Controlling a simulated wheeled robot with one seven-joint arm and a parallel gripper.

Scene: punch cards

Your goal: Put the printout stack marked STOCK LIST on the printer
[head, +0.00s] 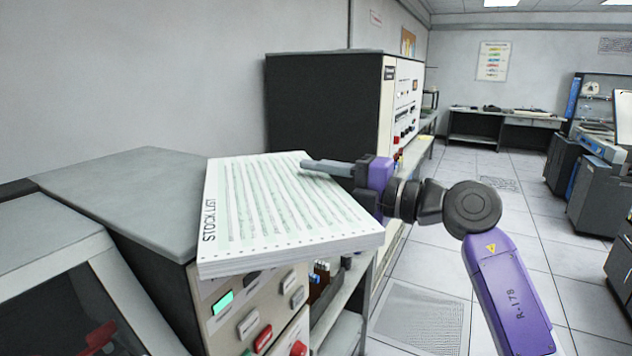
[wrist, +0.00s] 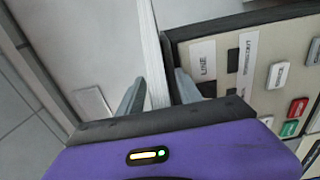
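The printout stack (head: 275,205) is a thick white pad with green bands, marked STOCK LIST along its left side. It spans the right part of a grey-topped cabinet (head: 120,195) with a button panel, apparently the printer, and juts past its front edge. Whether it touches the top is hidden. My gripper (head: 328,168) is at the stack's far right edge, one finger over its upper face. In the wrist view the stack's thin edge (wrist: 152,50) runs between both fingers, which appear closed on it. The panel (wrist: 250,70) there carries a label starting LINE.
A tall dark cabinet (head: 322,100) with a pale control front stands behind the stack. A shelf with small items (head: 330,275) lies below right. A grey console with a dark screen (head: 75,310) is at the near left. Open tiled floor (head: 440,240) lies to the right.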

